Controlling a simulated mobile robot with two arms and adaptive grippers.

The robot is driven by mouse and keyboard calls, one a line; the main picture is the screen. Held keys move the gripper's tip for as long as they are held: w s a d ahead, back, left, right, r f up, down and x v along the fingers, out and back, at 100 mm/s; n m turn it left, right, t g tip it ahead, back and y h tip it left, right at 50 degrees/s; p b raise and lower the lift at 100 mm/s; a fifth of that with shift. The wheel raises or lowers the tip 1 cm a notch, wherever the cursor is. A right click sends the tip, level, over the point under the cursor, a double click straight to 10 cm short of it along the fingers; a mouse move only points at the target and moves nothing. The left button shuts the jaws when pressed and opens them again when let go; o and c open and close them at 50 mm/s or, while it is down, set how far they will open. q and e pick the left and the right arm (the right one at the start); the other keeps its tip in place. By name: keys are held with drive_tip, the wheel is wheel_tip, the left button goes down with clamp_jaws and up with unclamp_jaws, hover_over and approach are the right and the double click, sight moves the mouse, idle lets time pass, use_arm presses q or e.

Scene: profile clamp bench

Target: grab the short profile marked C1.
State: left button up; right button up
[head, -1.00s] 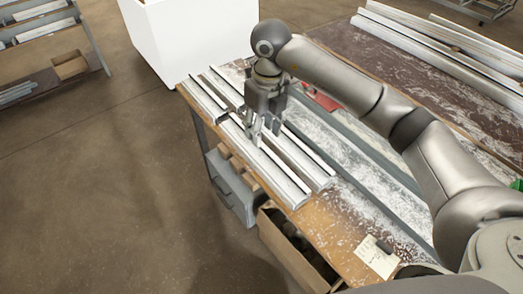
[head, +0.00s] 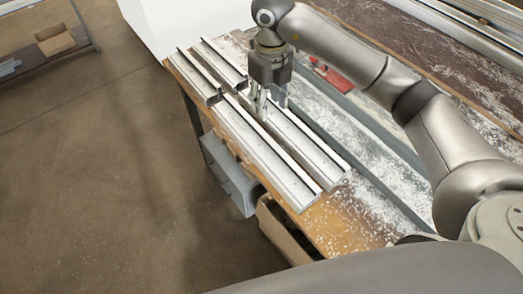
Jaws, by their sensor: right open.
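Several pale metal profiles lie side by side on the wooden bench. Two shorter ones, a left one (head: 194,77) and one beside it (head: 219,62), lie toward the bench's far left end. Two longer ones, a near one (head: 262,152) and a far one (head: 313,145), lie closer to me. No C1 mark is readable at this size. My right gripper (head: 271,108) is open and empty, pointing down at the far end of the far longer profile, close to the shorter ones. Whether its fingertips touch metal I cannot tell. It hides part of that end. My left gripper is not in view.
The bench (head: 335,225) carries white shavings and a long grey rail (head: 350,160) right of the profiles. A red object (head: 331,74) lies behind the gripper. A grey box (head: 232,180) and an open wooden box (head: 277,230) are below the bench edge. A white block (head: 180,22) stands behind.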

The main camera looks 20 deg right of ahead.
drive_tip(key=f, duration=0.2)
hover_over(267, 135)
wheel_tip(267, 135, down, 4)
drive_tip(key=shift+d+f+p, duration=0.15)
drive_tip(key=shift+p, duration=0.15)
drive_tip(key=f+p, duration=0.1)
drive_tip(key=f, duration=0.1)
drive_tip(key=f+p, duration=0.1)
drive_tip(key=f, duration=0.2)
drive_tip(key=shift+s+a+f, duration=0.2)
drive_tip(key=shift+f, duration=0.25)
clamp_jaws()
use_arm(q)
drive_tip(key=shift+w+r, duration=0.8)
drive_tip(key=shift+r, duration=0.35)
use_arm(e)
drive_tip(key=shift+w+r, duration=0.1)
drive_tip(key=shift+w, duration=0.05)
